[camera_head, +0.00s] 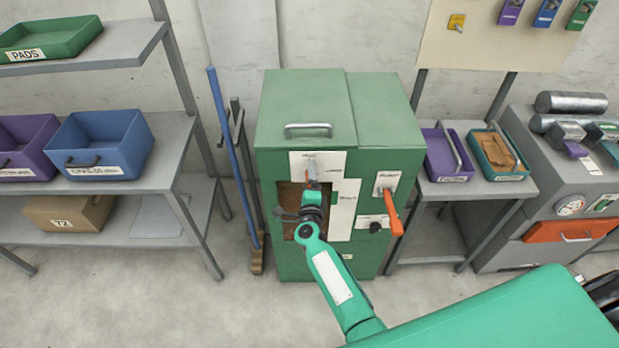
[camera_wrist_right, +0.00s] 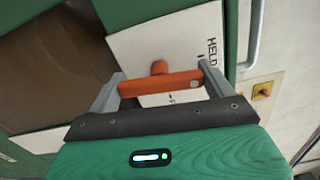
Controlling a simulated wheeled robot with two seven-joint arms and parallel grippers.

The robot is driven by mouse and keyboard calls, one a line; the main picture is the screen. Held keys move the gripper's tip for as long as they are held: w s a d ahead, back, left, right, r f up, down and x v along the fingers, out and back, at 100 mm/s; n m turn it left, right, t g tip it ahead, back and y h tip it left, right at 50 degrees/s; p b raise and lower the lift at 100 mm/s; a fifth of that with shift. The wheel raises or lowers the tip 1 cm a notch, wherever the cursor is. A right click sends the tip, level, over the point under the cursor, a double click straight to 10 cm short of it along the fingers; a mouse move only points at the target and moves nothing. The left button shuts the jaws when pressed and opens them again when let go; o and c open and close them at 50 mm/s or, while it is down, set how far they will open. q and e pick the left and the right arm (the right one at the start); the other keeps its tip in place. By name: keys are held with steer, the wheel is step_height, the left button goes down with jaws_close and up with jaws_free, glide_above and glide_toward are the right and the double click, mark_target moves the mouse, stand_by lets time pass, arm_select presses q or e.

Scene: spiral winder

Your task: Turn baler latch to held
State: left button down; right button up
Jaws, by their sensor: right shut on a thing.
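The baler is a green cabinet (camera_head: 305,105) standing against the back wall. Its latch is an orange handle (camera_wrist_right: 175,84) in the right wrist view, mounted on a white plate (camera_wrist_right: 180,40) whose lettering reads HELD beside the handle's right end. My right gripper (camera_wrist_right: 160,76) is shut on the latch, with a grey finger at each end of the orange bar. My left gripper is not in view.
A second orange lever (camera_head: 391,212) hangs at the baler's right front, beside a black knob (camera_head: 376,227). A blue pole (camera_head: 232,150) leans left of the baler. Shelves with a blue bin (camera_head: 105,140) stand left; a low table with trays (camera_head: 452,160) stands right.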

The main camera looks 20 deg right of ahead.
steer(key=shift+n, duration=0.6)
steer(key=shift+p, duration=0.3)
steer(key=o, duration=0.9)
steer(key=shift+c, duration=0.2)
steer(key=p+v, duration=0.2)
steer(key=v, duration=1.2)
steer(key=shift+p, duration=0.35)
steer(key=shift+w, duration=0.1)
